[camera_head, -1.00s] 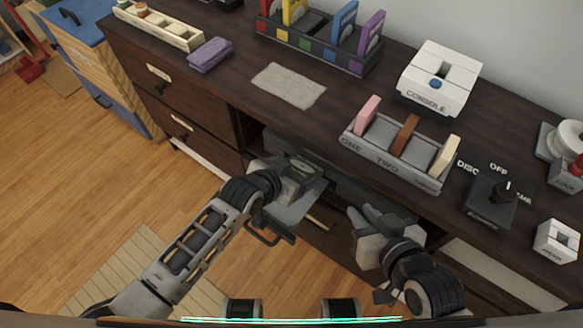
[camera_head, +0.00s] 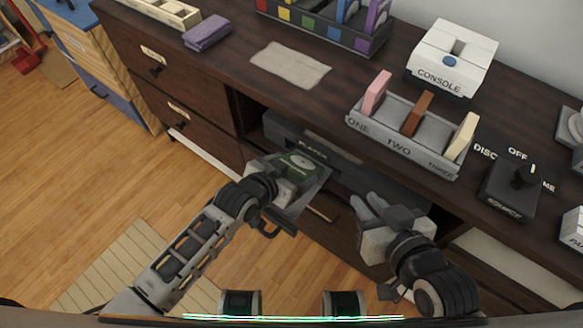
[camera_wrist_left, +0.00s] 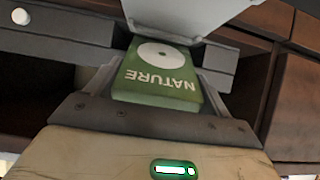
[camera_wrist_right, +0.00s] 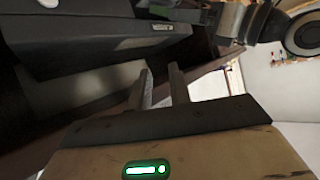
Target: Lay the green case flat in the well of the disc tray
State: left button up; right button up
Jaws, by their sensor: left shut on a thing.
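The green case (camera_head: 299,167), with a white disc print, is in my left gripper (camera_head: 281,184). In the left wrist view the case (camera_wrist_left: 160,72) reads NATURE and sits between the fingers. The light grey disc tray (camera_head: 313,190) sticks out from the dark player (camera_head: 335,160) in the cabinet opening. The case is over or beside this tray; I cannot tell whether they touch. The tray's well is hidden. In the left wrist view the tray (camera_wrist_left: 190,14) lies just beyond the case. My right gripper (camera_head: 366,205) is empty, its fingers apart, in front of the cabinet.
On the cabinet top stand a grey rack (camera_head: 400,145) with pink, brown and cream cases, a white console (camera_head: 452,58), a source switch (camera_head: 512,190), a coloured-label rack (camera_head: 320,30) and a purple block (camera_head: 207,33). A beige cloth (camera_head: 290,65) lies flat. The cabinet edge overhangs the player.

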pick_arm(q)
jog(key=o, duration=0.9)
pick_arm(e)
jog(key=shift+f, duration=0.1)
pick_arm(q)
jog(key=shift+p+v, duration=2)
jog(key=shift+v, duration=6)
pick_arm(e)
jog(key=shift+r+g, duration=0.3)
jog(key=shift+r, duration=0.4)
pick_arm(q)
jog(key=shift+s+a+r+n+t+y+p, duration=0.25)
jog(key=shift+s+a+r+n+y+p, duration=0.25)
jog(key=shift+a+r+n+p, duration=0.35)
jog(key=shift+s+a+r+n+t+y+p, duration=0.35)
jog(key=shift+a+r+n+y+p, duration=0.25)
jog(key=shift+a+n, duration=0.3)
jog(key=shift+s+a+r+n+t+y+p, duration=0.2)
jog(key=shift+s+a+r+n+y+p, duration=0.3)
jog(key=shift+a+r+n+p, duration=0.4)
pick_arm(e)
jog(key=shift+s+d+r, duration=0.1)
jog(key=shift+d+r, duration=0.2)
jog(key=shift+r, duration=0.5)
